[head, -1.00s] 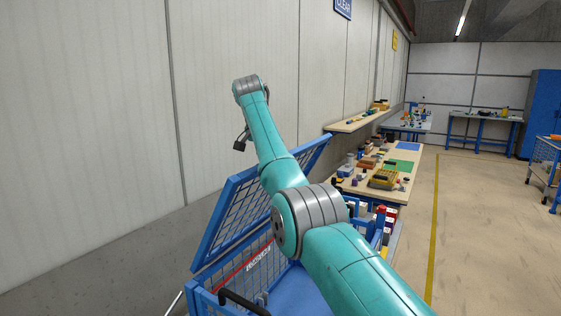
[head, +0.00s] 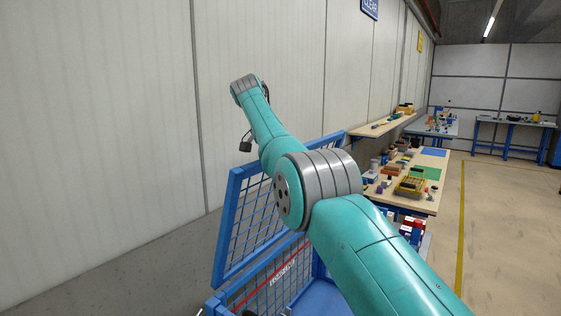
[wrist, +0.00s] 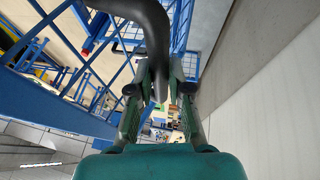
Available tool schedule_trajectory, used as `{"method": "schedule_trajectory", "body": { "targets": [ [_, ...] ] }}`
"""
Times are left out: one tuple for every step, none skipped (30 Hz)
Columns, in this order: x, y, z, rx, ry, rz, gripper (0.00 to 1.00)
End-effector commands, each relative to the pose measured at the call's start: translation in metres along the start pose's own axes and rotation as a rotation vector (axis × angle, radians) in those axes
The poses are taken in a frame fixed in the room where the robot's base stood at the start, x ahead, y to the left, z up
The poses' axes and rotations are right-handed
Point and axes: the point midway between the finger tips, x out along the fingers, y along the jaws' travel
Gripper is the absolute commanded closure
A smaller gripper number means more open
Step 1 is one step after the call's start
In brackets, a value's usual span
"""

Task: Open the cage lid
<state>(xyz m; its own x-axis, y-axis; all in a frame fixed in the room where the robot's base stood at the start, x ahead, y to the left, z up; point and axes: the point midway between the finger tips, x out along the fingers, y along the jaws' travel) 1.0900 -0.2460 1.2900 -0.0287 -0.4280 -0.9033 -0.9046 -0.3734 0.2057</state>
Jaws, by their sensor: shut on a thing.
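The cage lid (head: 224,235), a blue frame with wire mesh, stands raised and steeply tilted over the blue cage (head: 320,293) in the head view. In the wrist view, a curved black handle (wrist: 155,35) runs down between the two fingers of my gripper (wrist: 159,90), which are shut on it. The lid's blue frame and mesh (wrist: 40,100) fill the left of that view beside the fingers. In the head view my arm crosses in front of the lid and cage, and my fingertips are hidden.
A pale wall (head: 110,120) runs close along the left, behind the lid. A workbench (head: 425,205) with several boxes and parts stands beyond the cage. Open floor with a yellow line (head: 461,230) lies to the right.

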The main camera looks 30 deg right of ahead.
Motion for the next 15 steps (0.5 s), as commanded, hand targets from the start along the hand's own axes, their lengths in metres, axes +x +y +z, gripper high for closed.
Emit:
{"method": "schedule_trajectory", "body": {
  "targets": [
    [0.0059, -0.0044, 0.0072, -0.012, -0.012, 0.005, 1.0],
    [0.0059, -0.0044, 0.0072, -0.012, -0.012, 0.006, 1.0],
    [0.0059, -0.0044, 0.0072, -0.012, -0.012, 0.006, 1.0],
    [0.0059, -0.0044, 0.0072, -0.012, -0.012, 0.006, 1.0],
    [0.0059, -0.0044, 0.0072, -0.012, -0.012, 0.006, 1.0],
    [0.0059, -0.0044, 0.0071, -0.012, -0.012, 0.006, 1.0],
    [0.0059, -0.0044, 0.0071, -0.012, -0.012, 0.006, 1.0],
    [0.0059, -0.0044, 0.0071, -0.012, -0.012, 0.006, 1.0],
    [0.0059, -0.0044, 0.0071, -0.012, -0.012, 0.005, 1.0],
    [0.0058, -0.0044, 0.0071, -0.012, -0.012, 0.005, 1.0],
    [0.0058, -0.0044, 0.007, -0.012, -0.012, 0.005, 0.8],
    [0.0059, -0.0045, 0.0071, -0.012, -0.012, 0.005, 0.7],
    [0.0058, -0.0044, 0.0069, -0.012, -0.012, 0.005, 0.62],
    [0.0054, -0.0041, 0.0065, -0.011, -0.011, 0.005, 0.57],
    [0.0047, -0.0036, 0.0057, -0.01, -0.01, 0.004, 0.57]
  ]
}}
